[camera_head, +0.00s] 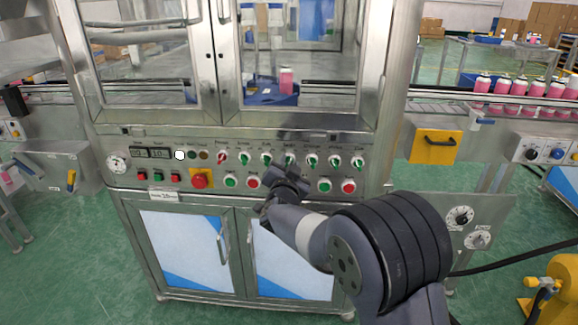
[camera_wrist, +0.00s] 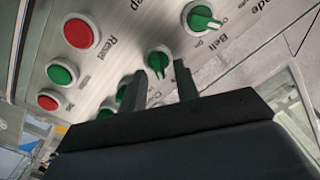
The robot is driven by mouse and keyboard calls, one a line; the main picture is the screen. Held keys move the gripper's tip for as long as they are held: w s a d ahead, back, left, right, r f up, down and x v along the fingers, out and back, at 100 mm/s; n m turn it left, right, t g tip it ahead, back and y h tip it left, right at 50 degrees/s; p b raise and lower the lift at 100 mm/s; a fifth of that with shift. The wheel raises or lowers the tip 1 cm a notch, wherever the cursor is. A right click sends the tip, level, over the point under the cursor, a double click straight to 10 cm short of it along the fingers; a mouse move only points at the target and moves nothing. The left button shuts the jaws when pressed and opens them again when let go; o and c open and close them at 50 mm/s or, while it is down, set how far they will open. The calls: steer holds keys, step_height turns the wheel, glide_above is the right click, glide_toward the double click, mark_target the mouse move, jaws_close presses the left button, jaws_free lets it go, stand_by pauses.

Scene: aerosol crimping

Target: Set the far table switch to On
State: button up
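A row of green rotary switches (camera_head: 290,159) runs along the machine's control panel, with one red-handled switch (camera_head: 221,157) at its left end. The labels are too small in the head view to tell which is the far table switch. My gripper (camera_head: 283,182) is in front of the panel, just below the middle of the row. In the wrist view my gripper (camera_wrist: 161,68) has its two fingers apart, with one green switch (camera_wrist: 158,61) showing at the gap between the tips. I cannot tell whether they touch it. Another green switch (camera_wrist: 202,18) by the "Belt" label is beyond, clear of the fingers.
Below the switches are green and red push buttons, with a red Reset button (camera_wrist: 81,31) in the wrist view. A large red emergency-type button (camera_head: 200,179) sits at the panel's left. Glass doors are above the panel and cabinet doors (camera_head: 185,250) below.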

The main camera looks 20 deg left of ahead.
steer(key=shift+s, duration=0.1)
steer(key=v, duration=1)
steer(key=shift+s, duration=0.25)
steer(key=shift+d, duration=0.15)
steer(key=x, duration=1.1)
steer(key=shift+s, duration=0.1)
